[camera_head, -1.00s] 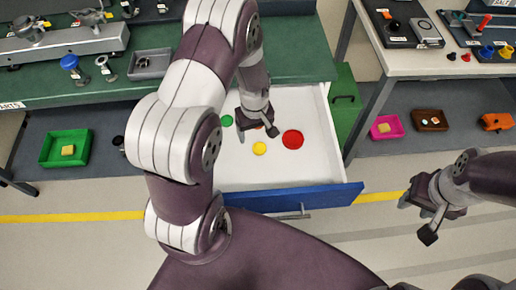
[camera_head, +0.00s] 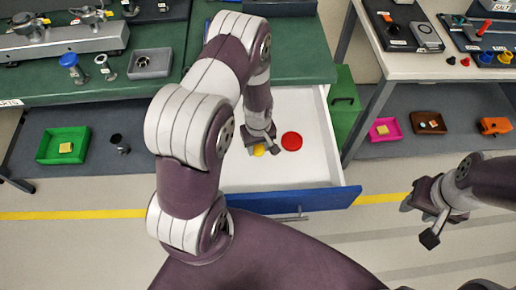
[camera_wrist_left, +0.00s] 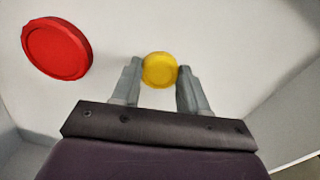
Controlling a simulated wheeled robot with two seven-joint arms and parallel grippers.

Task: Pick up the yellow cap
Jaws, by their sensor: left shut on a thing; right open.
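The yellow cap (camera_head: 259,150) is in the open white drawer, seen in the head view. In the left wrist view the yellow cap (camera_wrist_left: 160,69) is a small round disc between the fingertips. My left gripper (camera_head: 262,149) reaches down into the drawer and is shut on the cap; it also shows in the left wrist view (camera_wrist_left: 158,80). I cannot tell whether the cap still touches the drawer floor. My right gripper (camera_head: 422,222) is open and empty, above the floor to the right of the drawer.
A larger red cap (camera_head: 292,141) lies in the drawer right of the gripper and shows in the left wrist view (camera_wrist_left: 57,49). The drawer (camera_head: 240,179) has a blue front (camera_head: 335,198). The green bench (camera_head: 300,62) stands behind, and a white-topped table (camera_head: 440,66) stands right.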

